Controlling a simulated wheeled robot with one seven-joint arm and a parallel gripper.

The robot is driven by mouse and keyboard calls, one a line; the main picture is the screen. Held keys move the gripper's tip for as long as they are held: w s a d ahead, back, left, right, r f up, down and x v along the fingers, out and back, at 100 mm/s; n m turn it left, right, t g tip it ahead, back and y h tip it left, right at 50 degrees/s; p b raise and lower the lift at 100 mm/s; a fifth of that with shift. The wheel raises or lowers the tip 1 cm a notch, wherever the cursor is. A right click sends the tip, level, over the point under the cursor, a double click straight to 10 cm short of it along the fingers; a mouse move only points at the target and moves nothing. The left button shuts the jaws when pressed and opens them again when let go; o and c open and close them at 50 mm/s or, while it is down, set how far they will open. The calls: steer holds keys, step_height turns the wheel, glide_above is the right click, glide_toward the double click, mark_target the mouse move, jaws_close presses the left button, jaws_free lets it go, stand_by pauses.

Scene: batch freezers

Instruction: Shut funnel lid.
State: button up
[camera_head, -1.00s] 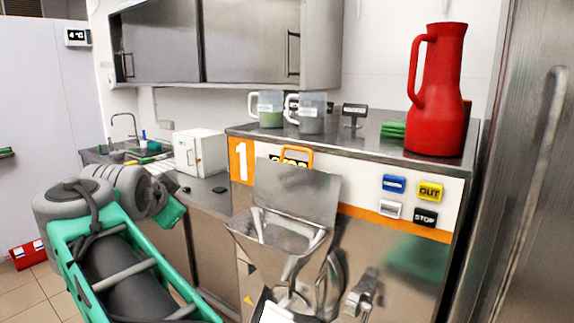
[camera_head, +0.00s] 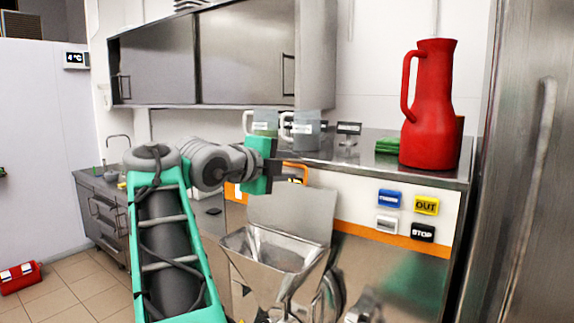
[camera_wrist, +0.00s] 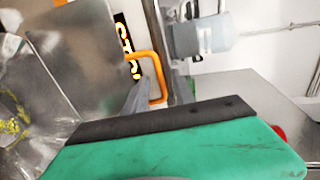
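The funnel lid (camera_head: 293,214) is a flat metal plate standing upright, open, at the back of the metal funnel (camera_head: 275,262) on the machine front. In the wrist view the lid (camera_wrist: 75,45) fills the upper left, with part of the funnel (camera_wrist: 22,125) at the left edge. The wrist view shows a green gripper body with a dark edge and a grey tip; the gap between the fingers is not clear.
An orange handle (camera_head: 296,168) is close behind my gripper. Clear jugs (camera_head: 303,130), a red pitcher (camera_head: 430,105) and green cloths (camera_head: 388,146) stand on the machine top. Buttons (camera_head: 407,215) are right of the lid. Space in front of the funnel is free.

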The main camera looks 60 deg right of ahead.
jaws_close()
stand_by(1.4)
